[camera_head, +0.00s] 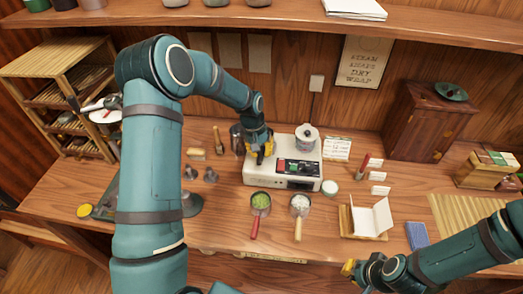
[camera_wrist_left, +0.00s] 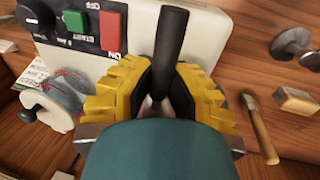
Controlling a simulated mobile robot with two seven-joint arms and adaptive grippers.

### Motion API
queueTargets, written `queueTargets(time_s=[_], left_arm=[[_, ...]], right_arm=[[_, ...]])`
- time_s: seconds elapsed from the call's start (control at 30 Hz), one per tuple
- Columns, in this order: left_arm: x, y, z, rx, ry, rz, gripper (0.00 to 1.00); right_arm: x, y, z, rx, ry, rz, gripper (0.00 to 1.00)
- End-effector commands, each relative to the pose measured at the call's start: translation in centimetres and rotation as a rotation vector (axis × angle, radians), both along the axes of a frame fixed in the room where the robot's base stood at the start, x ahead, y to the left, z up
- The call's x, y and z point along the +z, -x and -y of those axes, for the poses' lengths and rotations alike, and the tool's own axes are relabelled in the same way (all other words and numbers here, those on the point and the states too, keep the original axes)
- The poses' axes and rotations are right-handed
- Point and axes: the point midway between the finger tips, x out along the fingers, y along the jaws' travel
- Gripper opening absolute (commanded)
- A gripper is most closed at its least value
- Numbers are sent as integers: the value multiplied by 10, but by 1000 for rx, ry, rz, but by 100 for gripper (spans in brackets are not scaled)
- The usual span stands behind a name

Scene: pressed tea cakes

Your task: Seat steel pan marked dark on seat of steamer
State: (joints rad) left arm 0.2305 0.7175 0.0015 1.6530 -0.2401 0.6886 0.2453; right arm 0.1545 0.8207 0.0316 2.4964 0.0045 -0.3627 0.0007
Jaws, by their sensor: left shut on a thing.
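The steamer (camera_head: 256,178) is a white box with a dark panel and red and green buttons; its panel also shows in the left wrist view (camera_wrist_left: 75,45). My left gripper (camera_head: 262,157) is over the steamer's left part, its yellow fingers shut on a black handle (camera_wrist_left: 172,45), which I take as that of the pan marked dark. A steel cylinder (camera_head: 237,138) shows just behind and left of the gripper; I cannot tell whether it is this pan's cup. The gripper hides the steamer's left top. My right gripper (camera_head: 350,267) is at the lower right; its opening is unclear.
A lidded pot (camera_head: 306,138) stands on the steamer's right. In front are a red-handled pan of green leaf (camera_head: 260,203) and a pale-handled pan of white stuff (camera_head: 300,204). A brush (camera_head: 218,142) and metal weights (camera_head: 210,175) lie left. A cabinet (camera_head: 430,122) stands back right.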

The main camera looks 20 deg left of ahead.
Motion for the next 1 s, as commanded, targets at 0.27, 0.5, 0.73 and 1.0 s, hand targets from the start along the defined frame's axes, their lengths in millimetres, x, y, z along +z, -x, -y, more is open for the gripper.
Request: queueTargets(time_s=[0.27,0.5,0.73,1.0], left_arm=[[-5,-1,0,-1,0,2,0],[-9,-1,0,0,0,2,0],[-12,-1,0,0,-1,2,0],[-12,0,0,0,0,1,46]], right_arm=[[-4,0,0,0,0,0,0],[-7,0,0,0,0,0,0],[-9,0,0,0,0,0,0],[-9,0,0,0,0,0,0]])
